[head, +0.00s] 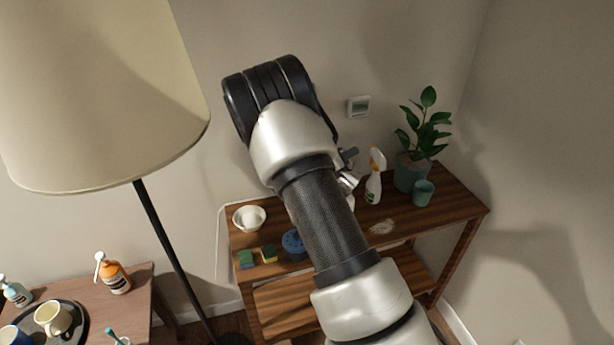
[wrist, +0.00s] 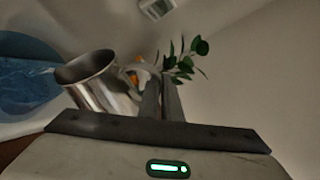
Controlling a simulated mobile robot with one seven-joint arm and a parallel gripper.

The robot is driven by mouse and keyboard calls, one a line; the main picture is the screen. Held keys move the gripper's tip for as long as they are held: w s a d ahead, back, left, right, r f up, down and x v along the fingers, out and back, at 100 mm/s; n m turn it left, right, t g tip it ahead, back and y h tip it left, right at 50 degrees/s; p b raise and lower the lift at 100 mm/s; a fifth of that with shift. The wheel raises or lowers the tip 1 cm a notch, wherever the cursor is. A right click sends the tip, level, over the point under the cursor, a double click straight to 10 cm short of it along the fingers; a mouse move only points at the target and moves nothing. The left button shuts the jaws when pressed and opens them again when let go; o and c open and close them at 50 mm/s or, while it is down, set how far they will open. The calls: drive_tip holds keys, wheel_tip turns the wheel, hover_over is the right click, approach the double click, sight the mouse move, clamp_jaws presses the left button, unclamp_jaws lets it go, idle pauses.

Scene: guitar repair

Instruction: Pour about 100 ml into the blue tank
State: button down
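A shiny metal jug (wrist: 92,84) fills the middle left of the wrist view. It is tilted, with its mouth toward the upper left. My gripper (wrist: 163,98) has its fingers close together at the jug's handle, holding it. In the head view my arm hides most of the jug; a shiny bit (head: 349,180) shows beside the arm. The blue tank (wrist: 28,72) is at the left edge of the wrist view, left of the jug, with a blue, water-like inside. In the head view a blue round thing (head: 291,244) on the shelf is partly behind my arm. No stream is visible.
The wooden shelf (head: 448,205) bears a white bowl (head: 249,218), sponges (head: 268,254), a spray bottle (head: 374,180), a potted plant (head: 411,172) and a teal cup (head: 423,192). A floor lamp (head: 110,90) stands left. A side table (head: 135,310) holds bottles and a tray.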

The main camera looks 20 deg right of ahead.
sight(353, 167)
drive_tip(key=shift+w+a+r+n+p, duration=0.3)
drive_tip(key=shift+r+p, duration=0.1)
drive_tip(key=shift+p, duration=0.1)
idle(0.8)
drive_tip(key=f+b, duration=0.1)
drive_tip(key=b, duration=0.1)
drive_tip(key=s+d+f+m+b, duration=0.1)
drive_tip(key=f+b, duration=0.1)
drive_tip(key=d+f+m+b, duration=0.1)
drive_tip(key=b, duration=0.1)
drive_tip(key=shift+s+d+f+y+b, duration=0.1)
drive_tip(key=shift+s+f+y+b, duration=0.1)
drive_tip(key=shift+s+y+b, duration=0.2)
drive_tip(key=shift+s+d+r+m, duration=0.15)
drive_tip(key=shift+d+r+m, duration=0.1)
drive_tip(key=shift+m, duration=0.25)
drive_tip(key=shift+r, duration=0.25)
drive_tip(key=b, duration=0.1)
drive_tip(key=m+b, duration=0.1)
drive_tip(key=shift+s+d+f+y+b, duration=0.2)
drive_tip(key=shift+s+f+y+b, duration=0.1)
drive_tip(key=shift+f+y, duration=0.1)
drive_tip(key=shift+r, duration=0.1)
